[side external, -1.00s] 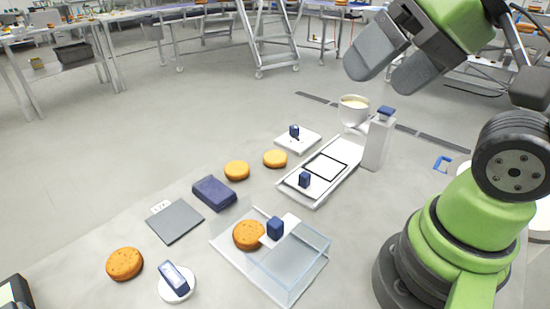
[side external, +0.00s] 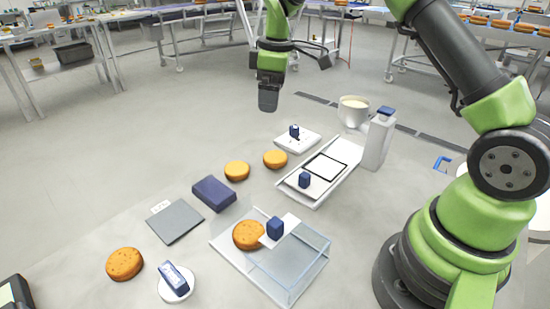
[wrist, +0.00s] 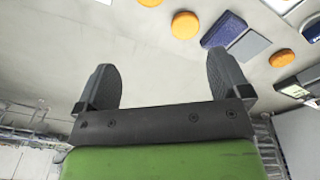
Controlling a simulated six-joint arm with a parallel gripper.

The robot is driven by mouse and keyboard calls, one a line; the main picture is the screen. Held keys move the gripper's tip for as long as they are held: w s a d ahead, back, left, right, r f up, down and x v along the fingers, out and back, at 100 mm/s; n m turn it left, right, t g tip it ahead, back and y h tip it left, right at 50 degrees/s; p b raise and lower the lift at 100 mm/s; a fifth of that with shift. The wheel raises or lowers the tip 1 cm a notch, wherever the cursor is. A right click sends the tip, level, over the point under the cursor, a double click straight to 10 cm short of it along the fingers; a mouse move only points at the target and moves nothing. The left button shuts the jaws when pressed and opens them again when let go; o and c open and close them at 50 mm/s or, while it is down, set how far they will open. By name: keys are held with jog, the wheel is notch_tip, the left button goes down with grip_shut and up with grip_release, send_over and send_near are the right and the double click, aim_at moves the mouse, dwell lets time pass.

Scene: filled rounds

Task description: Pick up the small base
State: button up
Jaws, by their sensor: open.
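Two smaller-looking orange-brown round bases lie on the table in the side view: one at the middle (side external: 237,170) and one to its right (side external: 275,158). They look close in size, so I cannot tell for sure which is the small one. In the wrist view the first (wrist: 185,25) shows whole; the other (wrist: 150,2) is cut by the top edge. A larger-looking base (side external: 125,264) lies at front left, and another base (side external: 249,235) is by the clear box. My gripper (side external: 269,98) is open and empty, raised above and beyond the bases; its fingers (wrist: 162,85) are wide apart in the wrist view.
A dark blue block (side external: 214,193) and a grey square pad (side external: 175,221) lie left of the bases. A clear box (side external: 300,265) is in front. A white tray (side external: 345,155), a tall white bottle (side external: 378,140) and a white cup (side external: 354,110) stand to the right.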

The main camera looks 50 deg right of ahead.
jog(key=n+g, duration=0.1)
jog(key=n, duration=0.1)
send_over(275, 153)
notch_tip(275, 153, down, 12)
jog(key=shift+w+d, duration=0.1)
jog(key=shift+f, duration=3.15)
jog(key=c, duration=0.8)
